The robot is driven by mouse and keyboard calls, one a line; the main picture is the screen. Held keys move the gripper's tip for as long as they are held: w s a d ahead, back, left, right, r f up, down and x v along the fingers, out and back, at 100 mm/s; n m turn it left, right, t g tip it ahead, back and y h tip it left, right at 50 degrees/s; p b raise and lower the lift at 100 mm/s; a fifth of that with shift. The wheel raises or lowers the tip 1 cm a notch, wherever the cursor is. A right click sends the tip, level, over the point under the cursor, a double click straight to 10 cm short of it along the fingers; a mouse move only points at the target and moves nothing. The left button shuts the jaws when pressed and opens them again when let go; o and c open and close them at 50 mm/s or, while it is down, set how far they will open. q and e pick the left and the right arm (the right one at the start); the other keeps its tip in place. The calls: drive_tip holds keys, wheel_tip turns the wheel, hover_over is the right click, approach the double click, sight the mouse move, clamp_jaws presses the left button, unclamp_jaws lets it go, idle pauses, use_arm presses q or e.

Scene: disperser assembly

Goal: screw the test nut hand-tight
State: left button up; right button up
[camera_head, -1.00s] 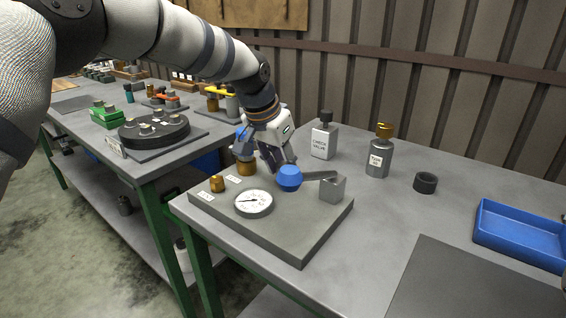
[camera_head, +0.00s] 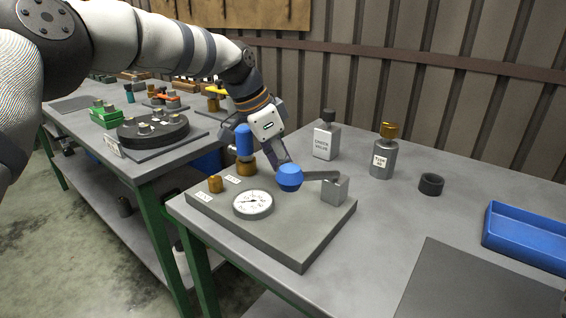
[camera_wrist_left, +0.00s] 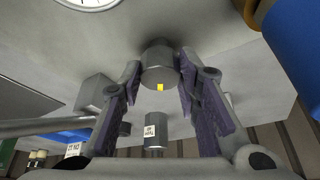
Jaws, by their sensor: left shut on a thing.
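In the left wrist view the test nut (camera_wrist_left: 157,56) is a grey cylinder with a yellow mark on its rim. It sits between the fingertips of my left gripper (camera_wrist_left: 159,76), which is shut on it, against the grey test plate (camera_wrist_left: 218,52). In the head view my left gripper (camera_head: 280,158) reaches down over the back of the test plate (camera_head: 290,238), behind the blue lever knob (camera_head: 289,178). The nut is hidden there by the knob and gripper. The pressure gauge (camera_head: 253,204) lies on the front of the plate. My right gripper is not in view.
Close around the gripper stand a blue-topped brass fitting (camera_head: 246,146), the lever arm (camera_head: 321,175) and its block (camera_head: 334,191). A check valve bottle (camera_head: 326,142), a brass-capped bottle (camera_head: 382,159), a black ring (camera_head: 431,185) and a blue tray (camera_head: 520,238) are farther right.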

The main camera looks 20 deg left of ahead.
use_arm(q)
drive_tip(key=shift+f, duration=0.15)
drive_tip(key=o, duration=1.2)
drive_tip(key=shift+c, duration=0.2)
drive_tip(key=v, duration=1.2)
drive_tip(key=shift+d, duration=0.1)
